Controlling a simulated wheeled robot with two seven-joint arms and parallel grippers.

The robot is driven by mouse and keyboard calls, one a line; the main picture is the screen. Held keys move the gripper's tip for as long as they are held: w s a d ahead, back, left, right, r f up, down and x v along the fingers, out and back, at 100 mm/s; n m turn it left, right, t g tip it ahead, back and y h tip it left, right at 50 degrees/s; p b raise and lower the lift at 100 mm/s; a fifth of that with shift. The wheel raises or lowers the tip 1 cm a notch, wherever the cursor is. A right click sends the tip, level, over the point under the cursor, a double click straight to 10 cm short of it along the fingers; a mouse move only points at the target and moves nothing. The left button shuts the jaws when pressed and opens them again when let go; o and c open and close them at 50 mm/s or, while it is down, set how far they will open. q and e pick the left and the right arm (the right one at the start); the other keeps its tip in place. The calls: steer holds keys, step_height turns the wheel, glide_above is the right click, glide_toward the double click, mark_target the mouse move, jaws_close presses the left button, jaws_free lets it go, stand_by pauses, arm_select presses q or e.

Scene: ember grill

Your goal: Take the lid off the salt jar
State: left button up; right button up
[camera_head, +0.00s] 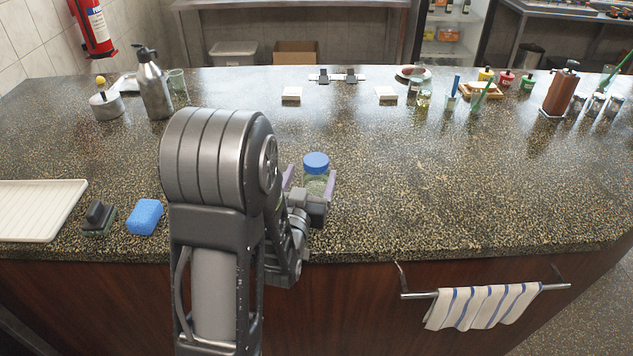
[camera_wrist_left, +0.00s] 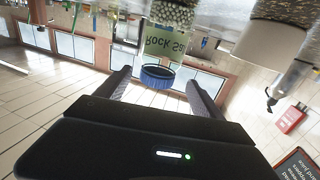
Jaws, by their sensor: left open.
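The salt jar (camera_head: 315,184) is a clear glass jar with a blue lid (camera_head: 316,161), upright on the speckled counter near its front edge. In the left wrist view the picture is upside down, and the jar (camera_wrist_left: 168,42) has a label reading "Rock sa…". Its blue lid (camera_wrist_left: 157,76) is on it. My left gripper (camera_head: 310,181) is open, with one finger on each side of the jar. In the left wrist view the gripper (camera_wrist_left: 160,83) has its fingertips either side of the lid; contact cannot be told. My right gripper is not in view.
A blue sponge (camera_head: 145,217), a dark brush (camera_head: 98,217) and a white ribbed tray (camera_head: 38,210) lie at the left. A metal bottle (camera_head: 153,88) and several small containers stand at the back. The counter right of the jar is clear. A striped towel (camera_head: 482,307) hangs in front.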

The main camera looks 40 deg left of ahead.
mark_target(318, 159)
arm_select(q)
steer(key=shift+w+a+f+b, duration=0.25)
steer(key=shift+w+b, duration=0.35)
steer(key=shift+b, duration=0.5)
steer(key=shift+w+a+r+b, duration=0.15)
steer(key=shift+w+b, duration=0.2)
steer(key=shift+b, duration=0.15)
steer(key=shift+r, duration=0.1)
steer(key=shift+x, duration=2.65)
steer(key=shift+w, duration=0.1)
steer(key=shift+c, duration=0.4)
jaws_close()
